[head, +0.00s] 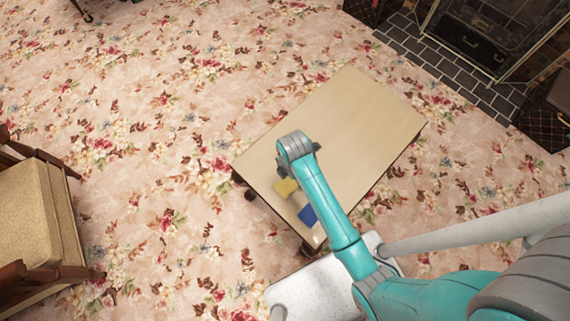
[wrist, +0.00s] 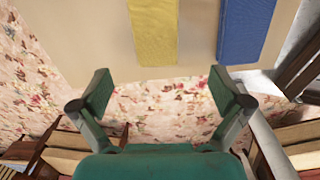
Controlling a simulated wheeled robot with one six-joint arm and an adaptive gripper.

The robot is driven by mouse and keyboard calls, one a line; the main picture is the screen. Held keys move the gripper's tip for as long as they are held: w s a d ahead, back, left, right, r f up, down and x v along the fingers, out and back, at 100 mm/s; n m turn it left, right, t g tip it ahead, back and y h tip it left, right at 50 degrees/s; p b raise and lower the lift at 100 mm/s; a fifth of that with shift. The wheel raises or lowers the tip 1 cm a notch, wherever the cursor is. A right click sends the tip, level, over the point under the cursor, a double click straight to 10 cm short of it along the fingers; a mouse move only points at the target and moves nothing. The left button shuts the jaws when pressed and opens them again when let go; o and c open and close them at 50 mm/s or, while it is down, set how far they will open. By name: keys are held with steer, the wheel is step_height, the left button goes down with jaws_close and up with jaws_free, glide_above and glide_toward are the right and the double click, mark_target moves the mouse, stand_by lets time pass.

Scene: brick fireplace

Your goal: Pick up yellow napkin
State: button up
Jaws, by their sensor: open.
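The yellow napkin (head: 286,187) lies on the light wooden table (head: 350,115), near its left edge in the head view. It also shows at the top of the wrist view (wrist: 153,30), running out of the frame. A blue napkin-like cloth (head: 308,215) lies close to it on the table, and in the wrist view (wrist: 245,28) it is to the right of the yellow one. My gripper (wrist: 157,90) is open and empty, its fingers spread wide. In the wrist view the fingertips are below the yellow napkin, apart from it. In the head view my arm hides most of the gripper.
A wooden armchair (head: 38,215) with a beige cushion stands at the left. The fireplace (head: 480,40) with a dark tiled hearth is at the upper right. The far part of the table is bare. Floral carpet surrounds the table.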

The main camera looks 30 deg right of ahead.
mark_target(290, 181)
steer(key=shift+w+f, duration=0.2)
steer(key=shift+w, duration=0.2)
step_height(290, 181, down, 5)
steer(key=shift+r, duration=0.1)
steer(key=shift+w+d+f, duration=0.1)
steer(key=shift+d+f, duration=0.05)
steer(key=shift+f, duration=1.2)
steer(key=shift+w+d+f, duration=0.1)
steer(key=shift+d+f, duration=0.05)
steer(key=shift+f, duration=1.15)
steer(key=shift+c, duration=0.3)
steer(key=c, duration=1.2)
